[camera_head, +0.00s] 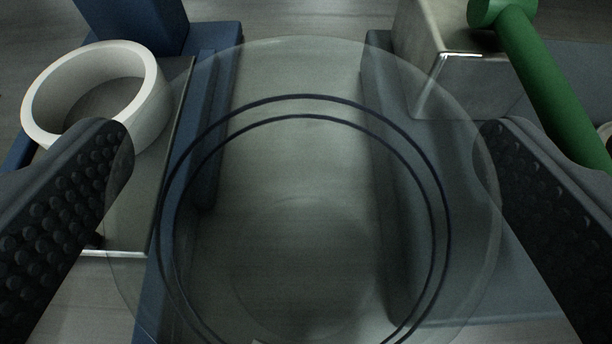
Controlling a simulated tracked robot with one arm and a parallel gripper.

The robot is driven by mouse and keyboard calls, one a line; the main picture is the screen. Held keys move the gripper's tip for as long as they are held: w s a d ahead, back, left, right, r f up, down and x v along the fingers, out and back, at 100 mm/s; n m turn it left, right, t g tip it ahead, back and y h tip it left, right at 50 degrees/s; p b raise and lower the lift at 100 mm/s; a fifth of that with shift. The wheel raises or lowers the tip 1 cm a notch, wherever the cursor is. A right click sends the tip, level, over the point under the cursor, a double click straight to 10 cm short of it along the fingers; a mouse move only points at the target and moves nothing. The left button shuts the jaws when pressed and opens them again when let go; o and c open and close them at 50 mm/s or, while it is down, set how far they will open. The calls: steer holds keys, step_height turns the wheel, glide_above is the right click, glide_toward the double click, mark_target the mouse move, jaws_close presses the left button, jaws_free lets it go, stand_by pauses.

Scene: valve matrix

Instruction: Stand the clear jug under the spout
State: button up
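The clear jug (310,200) fills the middle of the view, seen from above into its round opening. Two dark rings run round its wall, and the floor shows through it. My gripper (305,155) has one dark studded finger on each side of the jug. Both fingertips overlap the jug's outer edge, and the gripper appears shut on it. No spout can be made out for certain. A green bar (545,85) with a rounded end slants down at the upper right.
A white ring (98,92) lies on a grey plate at the left, beside blue rails (215,130). A grey metal block (440,60) stands at the upper right near the green bar. A bare floor strip lies between the blue parts.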

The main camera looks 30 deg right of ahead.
steer(key=shift+r, duration=0.1)
steer(key=shift+r, duration=0.1)
steer(key=v, duration=1.2)
